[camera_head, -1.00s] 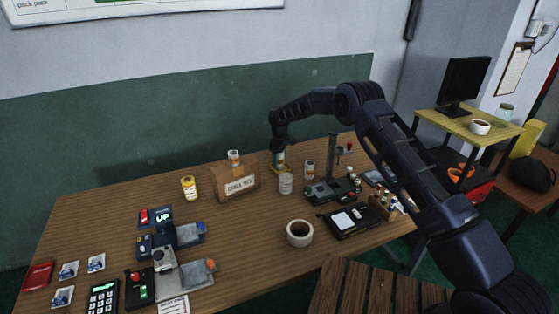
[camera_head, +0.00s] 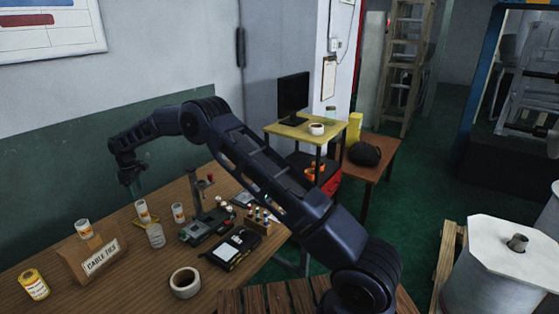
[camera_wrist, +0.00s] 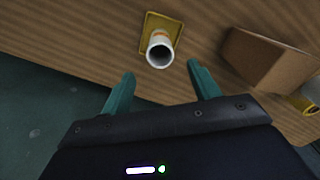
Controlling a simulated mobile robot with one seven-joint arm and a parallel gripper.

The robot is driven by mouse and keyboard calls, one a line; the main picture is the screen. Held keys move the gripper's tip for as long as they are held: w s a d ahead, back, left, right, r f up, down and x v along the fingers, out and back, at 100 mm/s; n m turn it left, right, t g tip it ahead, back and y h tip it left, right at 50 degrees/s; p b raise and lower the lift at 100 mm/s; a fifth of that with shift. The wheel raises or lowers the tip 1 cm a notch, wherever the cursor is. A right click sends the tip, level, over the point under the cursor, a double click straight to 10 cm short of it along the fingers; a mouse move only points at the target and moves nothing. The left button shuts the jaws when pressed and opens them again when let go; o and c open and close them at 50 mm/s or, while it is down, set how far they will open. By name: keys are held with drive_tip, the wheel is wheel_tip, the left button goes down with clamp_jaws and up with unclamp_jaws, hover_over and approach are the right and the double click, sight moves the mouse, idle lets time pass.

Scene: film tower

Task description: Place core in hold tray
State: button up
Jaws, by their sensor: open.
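A white core with an orange and yellow label (camera_head: 142,209) stands upright in a small yellow tray (camera_head: 153,220) on the wooden table. In the wrist view, the core (camera_wrist: 160,50) shows its open end, with the tray rim (camera_wrist: 146,36) around its base. My gripper (camera_head: 136,190) is just above the core in the head view. In the wrist view, my gripper (camera_wrist: 158,76) is open and empty, its teal fingers apart from the core. Similar labelled tubes stand at the cable ties box (camera_head: 83,228) and to the right of the tray (camera_head: 178,212).
The cable ties box (camera_head: 98,262) stands left of the tray; it also shows in the wrist view (camera_wrist: 265,62). A clear cup (camera_head: 156,236) stands close in front of the tray. A black device with a post (camera_head: 200,228) and a tape roll (camera_head: 185,283) are nearby.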

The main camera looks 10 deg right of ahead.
drive_tip(key=w+d+r+m+t, duration=0.1)
drive_tip(key=d+r+m, duration=0.1)
drive_tip(key=d+r, duration=0.75)
drive_tip(key=w+d+r+m, duration=0.2)
drive_tip(key=d+r, duration=0.7)
drive_tip(key=d, duration=0.2)
drive_tip(key=s+d+r+m, duration=0.1)
drive_tip(key=s+d+r, duration=0.1)
drive_tip(key=d+r, duration=0.35)
drive_tip(key=s+d+r+m+t, duration=0.1)
drive_tip(key=s+d+r, duration=0.2)
drive_tip(key=d, duration=0.6)
drive_tip(key=s+d+r+m, duration=0.2)
drive_tip(key=d+r, duration=0.2)
drive_tip(key=d, duration=0.3)
drive_tip(key=s+d+r+m+t, duration=0.1)
drive_tip(key=s+d+r+m, duration=0.1)
drive_tip(key=s+d, duration=0.6)
drive_tip(key=s+d+r+m, duration=0.2)
drive_tip(key=s+d, duration=0.5)
drive_tip(key=d, duration=0.2)
drive_tip(key=s+d+f+m, duration=0.2)
drive_tip(key=s+d, duration=0.3)
drive_tip(key=s, duration=0.4)
drive_tip(key=s+d+f+m+t, duration=0.1)
drive_tip(key=s+d+f, duration=0.4)
drive_tip(key=s, duration=0.5)
drive_tip(key=shift+s+d+m+t, duration=0.25)
drive_tip(key=shift+d+m+t, duration=0.05)
drive_tip(key=shift+d+m, duration=0.4)
